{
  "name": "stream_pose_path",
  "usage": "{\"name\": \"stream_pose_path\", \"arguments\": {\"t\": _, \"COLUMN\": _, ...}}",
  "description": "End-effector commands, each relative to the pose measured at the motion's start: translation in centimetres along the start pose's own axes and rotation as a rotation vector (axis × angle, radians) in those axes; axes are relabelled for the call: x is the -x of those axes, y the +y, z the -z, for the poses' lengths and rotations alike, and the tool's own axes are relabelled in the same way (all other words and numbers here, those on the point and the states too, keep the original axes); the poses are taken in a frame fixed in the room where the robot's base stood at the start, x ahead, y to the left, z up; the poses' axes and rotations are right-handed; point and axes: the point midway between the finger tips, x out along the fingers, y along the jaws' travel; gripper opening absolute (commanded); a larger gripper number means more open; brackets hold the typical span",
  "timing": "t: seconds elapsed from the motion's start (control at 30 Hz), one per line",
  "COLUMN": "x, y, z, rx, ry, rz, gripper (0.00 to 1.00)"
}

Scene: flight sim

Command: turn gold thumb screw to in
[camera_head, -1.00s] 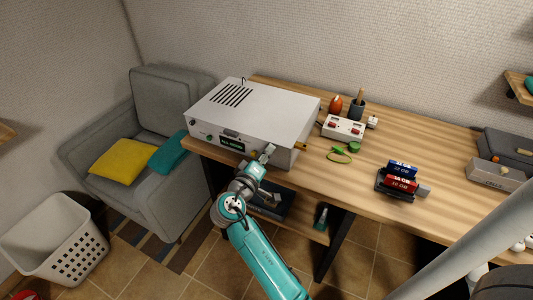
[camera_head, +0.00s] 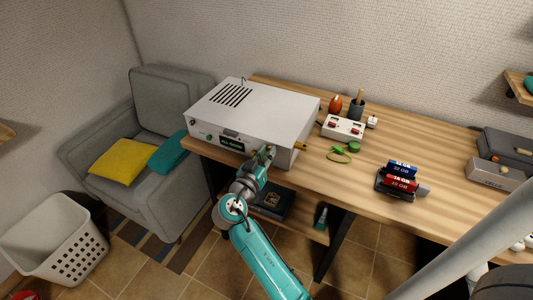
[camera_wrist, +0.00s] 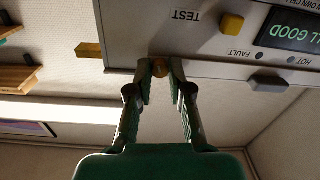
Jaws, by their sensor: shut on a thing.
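The gold thumb screw (camera_wrist: 160,67) is a small round brownish-gold knob at the lower edge of the grey instrument box's front panel. In the wrist view my gripper (camera_wrist: 160,75) is shut on it, with one fingertip on each side. In the head view my gripper (camera_head: 268,153) is at the right end of the box's front face and hides the screw. The instrument box (camera_head: 255,107) stands on the wooden desk. Its panel has a yellow button (camera_wrist: 231,24) near the word TEST and a lit green display (camera_wrist: 292,30) reading partly "LL GOOD".
A gold bar (camera_head: 301,146) sticks out from the box's right side. A dark box (camera_head: 273,200) lies on the shelf below.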

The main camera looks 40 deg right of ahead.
Motion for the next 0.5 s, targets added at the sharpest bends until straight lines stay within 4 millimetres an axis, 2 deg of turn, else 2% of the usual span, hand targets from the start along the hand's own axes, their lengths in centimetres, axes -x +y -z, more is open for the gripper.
{"name": "stream_pose_path", "arguments": {"t": 0.2, "x": 0.01, "y": 0.04, "z": -0.24, "rx": -0.153, "ry": 0.001, "rz": -0.001, "gripper": 0.0}}
{"name": "stream_pose_path", "arguments": {"t": 0.5, "x": 0.01, "y": 0.04, "z": -0.26, "rx": -0.277, "ry": 0.005, "rz": 0.0, "gripper": 0.0}}
